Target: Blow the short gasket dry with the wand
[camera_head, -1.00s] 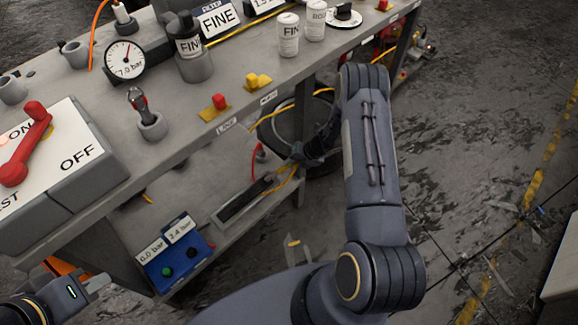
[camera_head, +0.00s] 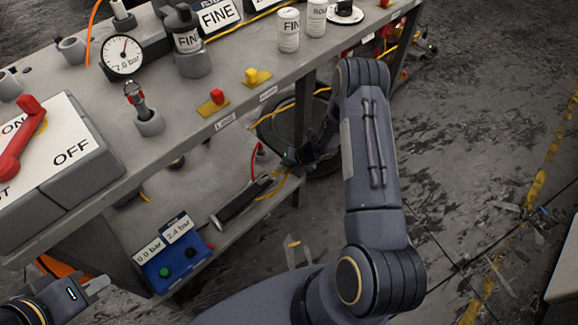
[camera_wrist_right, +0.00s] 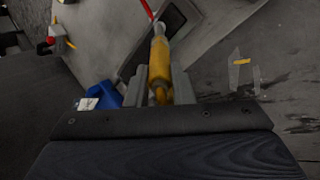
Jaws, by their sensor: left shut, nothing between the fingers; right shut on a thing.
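My right gripper (camera_wrist_right: 160,88) is shut on the yellow wand (camera_wrist_right: 159,65), whose pale metal end and thin red tip point away from me, over the lower shelf. In the head view the right gripper (camera_head: 290,158) is small and partly hidden by my forearm. A long dark strip in a grey-edged tray (camera_head: 242,200) lies on the lower shelf; it also shows just beyond the wand in the right wrist view (camera_wrist_right: 172,22). I cannot tell whether the short gasket is in it. My left gripper (camera_head: 97,286) is shut and empty at the lower left.
The bench top (camera_head: 200,125) carries a gauge (camera_head: 122,55), a lever box (camera_head: 60,150) and white canisters (camera_head: 288,30). A blue box (camera_head: 175,258) with two pressure labels sits on the lower shelf. A dark round bin (camera_head: 290,128) stands behind my right gripper. The floor at right is mostly clear.

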